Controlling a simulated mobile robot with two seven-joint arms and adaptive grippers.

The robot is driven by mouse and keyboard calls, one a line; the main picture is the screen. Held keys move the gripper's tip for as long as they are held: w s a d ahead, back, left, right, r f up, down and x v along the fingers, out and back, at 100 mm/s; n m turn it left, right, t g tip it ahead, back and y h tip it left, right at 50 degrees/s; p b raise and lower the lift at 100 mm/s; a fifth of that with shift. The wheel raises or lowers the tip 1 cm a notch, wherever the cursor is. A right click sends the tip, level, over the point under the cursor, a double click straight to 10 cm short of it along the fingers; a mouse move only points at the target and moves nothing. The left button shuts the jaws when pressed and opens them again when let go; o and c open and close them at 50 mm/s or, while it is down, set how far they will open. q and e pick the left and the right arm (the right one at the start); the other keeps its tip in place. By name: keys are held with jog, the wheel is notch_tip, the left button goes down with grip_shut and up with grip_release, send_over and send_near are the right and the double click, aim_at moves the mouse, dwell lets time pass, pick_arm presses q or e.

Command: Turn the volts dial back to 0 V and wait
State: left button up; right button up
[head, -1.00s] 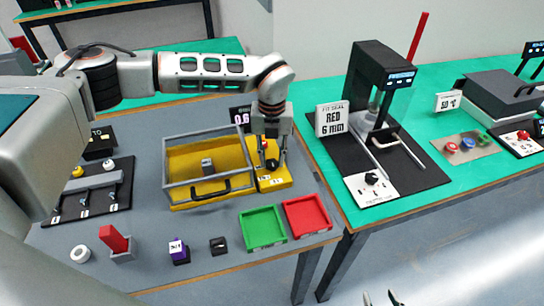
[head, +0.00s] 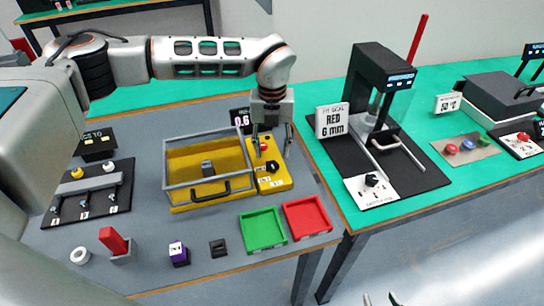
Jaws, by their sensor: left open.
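The volts dial seems to be the black knob (head: 272,167) on the right-hand panel of the yellow tester (head: 268,185); its lettering is too small to read. A red button (head: 264,146) sits behind it. A dark display (head: 241,118) behind the tester shows about 0.6, partly cut off by my gripper. My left gripper (head: 272,153) points down above the back of the panel, fingers apart and empty, clear of the knob. The tips of my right gripper (head: 381,298) show at the bottom edge, apart, with nothing between them.
A clear-sided cover with a black handle (head: 211,192) stands over the yellow tray, a small grey part (head: 207,168) inside. Green (head: 262,229) and red (head: 307,216) trays lie in front. A black press (head: 380,85) stands on the green table at right.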

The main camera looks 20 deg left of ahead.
aim_at(272, 163)
pick_arm(q)
notch_tip(272, 163, up, 8)
jog(key=shift+f, duration=0.15)
jog(key=shift+f, duration=0.1)
dwell(0.5)
